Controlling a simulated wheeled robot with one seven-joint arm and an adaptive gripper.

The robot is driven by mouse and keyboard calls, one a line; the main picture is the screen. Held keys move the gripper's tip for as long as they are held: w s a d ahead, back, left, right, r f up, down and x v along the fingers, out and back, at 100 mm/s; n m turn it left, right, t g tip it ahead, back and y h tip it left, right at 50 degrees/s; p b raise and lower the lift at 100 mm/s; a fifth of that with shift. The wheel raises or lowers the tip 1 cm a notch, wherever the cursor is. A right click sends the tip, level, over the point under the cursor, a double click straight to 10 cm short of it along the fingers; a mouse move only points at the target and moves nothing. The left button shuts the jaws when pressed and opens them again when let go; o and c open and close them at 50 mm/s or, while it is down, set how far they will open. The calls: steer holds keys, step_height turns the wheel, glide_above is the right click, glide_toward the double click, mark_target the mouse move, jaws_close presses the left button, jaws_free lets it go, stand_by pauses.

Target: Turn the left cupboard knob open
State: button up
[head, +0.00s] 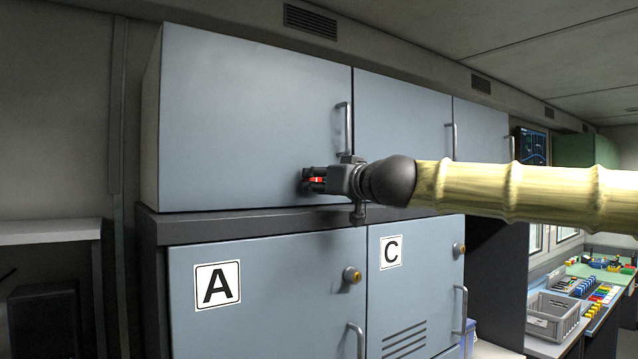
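The left lower cupboard door (280,300) carries a white label "A" and looks shut. Its round brass-coloured knob (352,275) sits near the door's upper right corner, in plain view. My gripper (308,180) is above and to the left of the knob, in front of the upper cupboard, and points left. It is not touching the knob. Its dark fingers show a red patch between them, seen from the side. Their gap is too small to judge, and I see no object held.
The right lower door (415,300), labelled "C", has its own knob (459,249) and a handle. Upper cupboard doors (250,110) with vertical bar handles (347,128) are shut behind my arm. A grey basket (553,314) stands on the counter at right.

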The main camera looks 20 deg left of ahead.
steer(key=shift+f+m, duration=0.1)
steer(key=shift+m, duration=0.3)
steer(key=m, duration=0.2)
steer(key=shift+m+b, duration=0.3)
steer(key=shift+b, duration=0.1)
steer(key=m+b, duration=0.1)
steer(key=m, duration=0.4)
steer(key=m+b, duration=0.1)
steer(key=m, duration=0.3)
steer(key=shift+m, duration=0.4)
steer(key=shift+m+b, duration=0.45)
steer(key=shift+m, duration=1.85)
steer(key=o, duration=1)
steer(key=shift+a, duration=0.1)
